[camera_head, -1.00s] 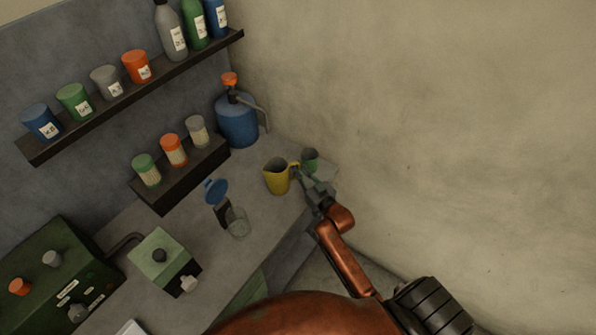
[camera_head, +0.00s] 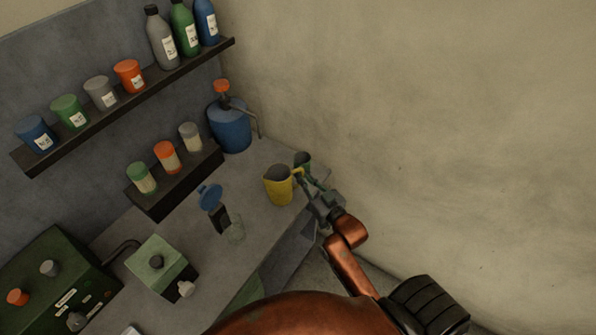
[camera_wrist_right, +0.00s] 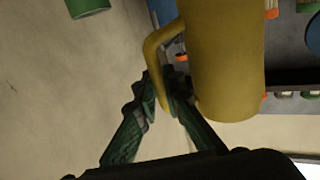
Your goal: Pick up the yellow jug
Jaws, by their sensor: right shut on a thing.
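The yellow jug (camera_head: 278,187) is upright over the far right part of the bench in the head view. Its body (camera_wrist_right: 226,60) fills the upper middle of the right wrist view, with the handle on its left side. My right gripper (camera_head: 301,175) is at the jug's right side. Its green fingers (camera_wrist_right: 161,88) are shut on the handle. I cannot tell for certain whether the jug's base touches the bench. My left gripper is out of view.
A green cup (camera_head: 302,158) stands just behind the jug. A blue jug with an orange cap (camera_head: 231,130) is at the back corner. A clear beaker (camera_head: 235,230) stands on the bench (camera_head: 258,219) to the near left. The wall is close on the right.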

